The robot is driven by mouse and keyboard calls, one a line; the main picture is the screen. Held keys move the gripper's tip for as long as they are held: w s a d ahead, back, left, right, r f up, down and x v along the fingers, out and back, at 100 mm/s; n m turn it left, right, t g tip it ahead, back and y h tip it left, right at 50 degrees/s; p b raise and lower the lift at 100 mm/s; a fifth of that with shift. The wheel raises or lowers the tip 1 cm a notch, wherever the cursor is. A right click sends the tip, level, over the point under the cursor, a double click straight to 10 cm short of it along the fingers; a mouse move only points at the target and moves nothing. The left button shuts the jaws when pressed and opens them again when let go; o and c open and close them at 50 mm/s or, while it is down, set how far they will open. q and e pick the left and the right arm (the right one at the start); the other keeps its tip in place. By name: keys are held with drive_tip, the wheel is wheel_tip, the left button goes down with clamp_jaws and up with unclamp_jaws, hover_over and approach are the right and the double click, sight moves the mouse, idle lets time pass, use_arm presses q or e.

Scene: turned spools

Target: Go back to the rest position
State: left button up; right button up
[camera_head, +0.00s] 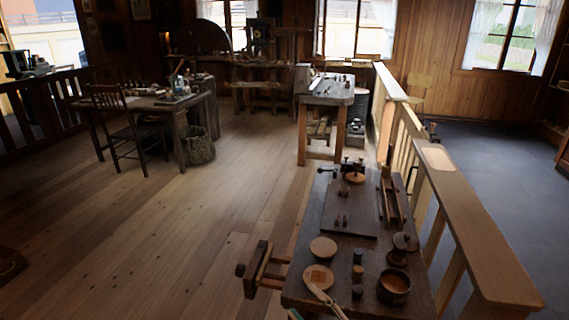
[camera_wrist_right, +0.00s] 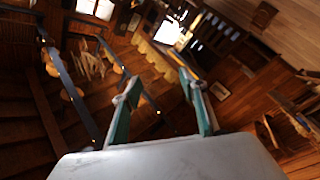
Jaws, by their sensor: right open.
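My right gripper (camera_head: 306,300) shows only partly at the bottom edge of the head view, over the near left part of the workbench (camera_head: 305,232). One pale finger lies in front of the bench top, close to a square-marked wooden disc (camera_head: 319,276). In the right wrist view both fingers of the gripper (camera_wrist_right: 159,80) stand wide apart, pale at the tips with teal inner sides. Nothing is between them. My left gripper is not in view.
Near the gripper are another wooden disc (camera_head: 323,247), small dark turned pieces (camera_head: 358,257) and a round bowl (camera_head: 393,287). A vise (camera_head: 258,270) sticks out left. A railing (camera_head: 470,225) runs along the right.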

drive_tip(key=s+d+f+m+g+h, duration=0.2)
drive_tip(key=s+d+f+m+h, duration=0.2)
drive_tip(key=f, duration=0.6)
drive_tip(key=s+d+f+m+g+h, duration=0.2)
drive_tip(key=s+d+f+m+h, duration=0.3)
drive_tip(key=s+d+f+m, duration=0.3)
wheel_tip(320, 180, down, 3)
drive_tip(key=s+d, duration=0.2)
drive_tip(key=shift+s+d+r, duration=0.2)
drive_tip(key=shift+s+d, duration=0.2)
